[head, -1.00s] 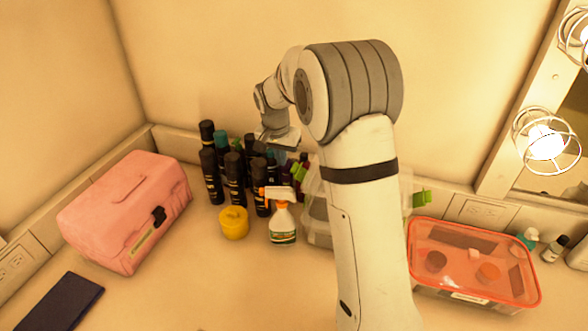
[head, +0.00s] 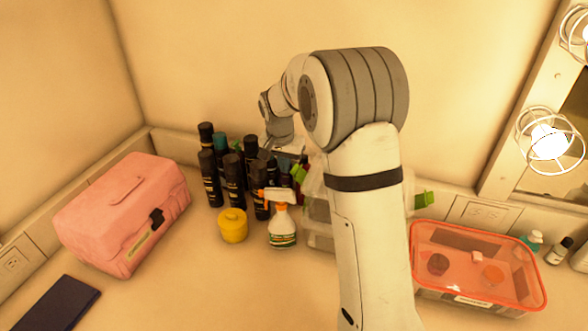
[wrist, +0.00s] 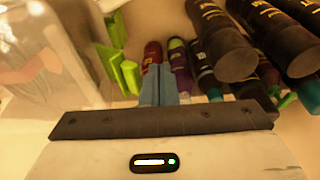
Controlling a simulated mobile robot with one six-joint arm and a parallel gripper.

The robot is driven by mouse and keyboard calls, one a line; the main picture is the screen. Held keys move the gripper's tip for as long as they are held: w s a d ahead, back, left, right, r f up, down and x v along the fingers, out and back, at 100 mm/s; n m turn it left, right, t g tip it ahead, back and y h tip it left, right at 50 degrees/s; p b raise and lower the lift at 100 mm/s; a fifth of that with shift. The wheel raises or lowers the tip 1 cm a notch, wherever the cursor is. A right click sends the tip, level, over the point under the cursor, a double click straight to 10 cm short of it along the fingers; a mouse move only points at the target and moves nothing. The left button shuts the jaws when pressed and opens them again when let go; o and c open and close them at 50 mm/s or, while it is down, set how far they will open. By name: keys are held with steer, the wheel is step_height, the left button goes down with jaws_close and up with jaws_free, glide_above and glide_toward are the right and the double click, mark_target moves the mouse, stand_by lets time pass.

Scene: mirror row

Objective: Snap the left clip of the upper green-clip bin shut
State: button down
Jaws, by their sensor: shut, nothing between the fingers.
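The clear bins with green clips (head: 318,212) are stacked behind my arm, which hides most of them. A left-side green clip (head: 299,174) sticks out toward the bottles, and a right-side green clip (head: 424,200) shows past my arm. In the wrist view, a clear bin wall (wrist: 45,50) is at the left, with green clip pieces (wrist: 127,72) beside it, angled out from the wall. My gripper (wrist: 160,72) is shut and empty, its fingertips just right of the green pieces, with a small gap visible. Which bin each piece belongs to is unclear.
Dark bottles (head: 232,180) crowd left of the bins and close to my gripper's right in the wrist view. A spray bottle (head: 282,228) and yellow jar (head: 233,225) stand in front. A pink case (head: 125,210) is left; an orange-rimmed bin (head: 475,298) is right.

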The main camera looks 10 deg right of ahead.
mark_target(311, 169)
steer(key=shift+s+d+r, duration=0.3)
steer(key=shift+s+d, duration=0.3)
steer(key=shift+d, duration=0.45)
steer(key=shift+s+d+r, duration=0.35)
steer(key=shift+s+d, duration=0.3)
steer(key=shift+d, duration=0.45)
steer(key=shift+s+d+r, duration=0.3)
steer(key=shift+s+d, duration=0.3)
steer(key=shift+d, duration=0.45)
steer(key=shift+w+a+r+p, duration=0.15)
steer(key=shift+r+p, duration=0.45)
steer(key=shift+r, duration=0.35)
steer(key=shift+a+r+p, duration=0.2)
steer(key=shift+r+p, duration=0.4)
steer(key=shift+r, duration=0.4)
steer(key=shift+w+a+r+p, duration=0.15)
steer(key=shift+r+p, duration=0.45)
steer(key=shift+r, duration=0.35)
steer(key=s+a+r+n, duration=0.1)
steer(key=s+n, duration=0.1)
steer(key=s, duration=0.8)
steer(key=s+a+r+n, duration=0.1)
steer(key=s+n, duration=0.1)
steer(key=s, duration=0.8)
steer(key=s+a+r+n+t+y, duration=0.1)
steer(key=s+r+n, duration=0.1)
steer(key=s, duration=0.8)
steer(key=shift+s, duration=0.15)
